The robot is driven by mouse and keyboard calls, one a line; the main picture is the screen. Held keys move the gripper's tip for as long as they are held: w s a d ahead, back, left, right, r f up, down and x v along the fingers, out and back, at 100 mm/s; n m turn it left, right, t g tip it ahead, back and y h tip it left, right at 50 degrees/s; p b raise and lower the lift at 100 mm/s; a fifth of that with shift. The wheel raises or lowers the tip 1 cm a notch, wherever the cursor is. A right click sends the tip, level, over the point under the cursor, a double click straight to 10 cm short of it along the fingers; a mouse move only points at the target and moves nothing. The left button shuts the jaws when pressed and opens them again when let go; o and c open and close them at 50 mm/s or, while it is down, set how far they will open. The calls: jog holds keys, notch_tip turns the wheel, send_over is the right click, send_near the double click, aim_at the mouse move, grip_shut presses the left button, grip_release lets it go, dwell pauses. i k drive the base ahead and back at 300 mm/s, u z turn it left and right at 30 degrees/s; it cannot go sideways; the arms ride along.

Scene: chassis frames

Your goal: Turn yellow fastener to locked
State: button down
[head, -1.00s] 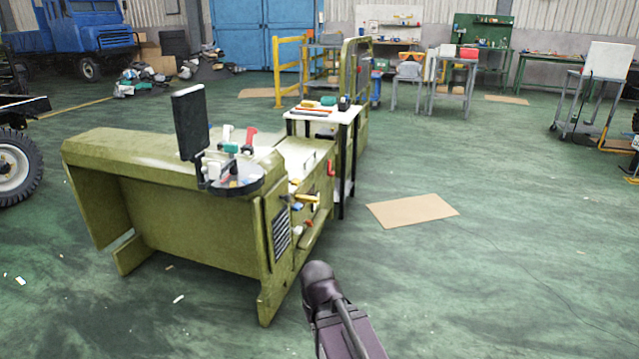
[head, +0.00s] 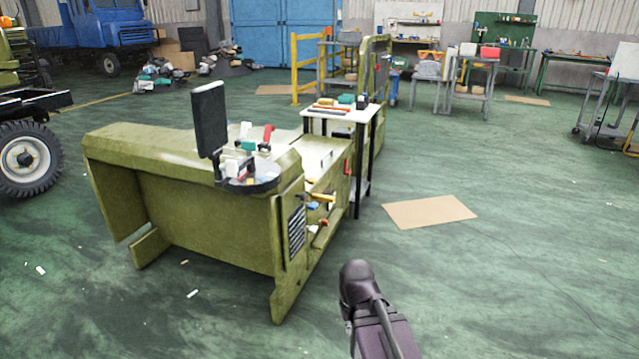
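A small yellow part (head: 321,197), which may be the yellow fastener, shows on the right end of the olive green chassis frame (head: 215,230). It is too small to tell whether it is locked. Red, blue and white small parts sit close around it. My arm rises from the bottom edge, to the right of the chassis and apart from it. My gripper cannot be made out in this view.
A black screen and a round tray (head: 250,186) with small parts stand on the chassis. A white-topped cart (head: 338,112) with tools stands behind it. A cardboard sheet (head: 430,211) lies on the floor at right. The green floor in front and at right is mostly clear.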

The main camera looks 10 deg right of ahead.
aim_at(313, 180)
jog(key=u, duration=0.05)
jog(key=i, duration=1)
jog(key=z, duration=0.05)
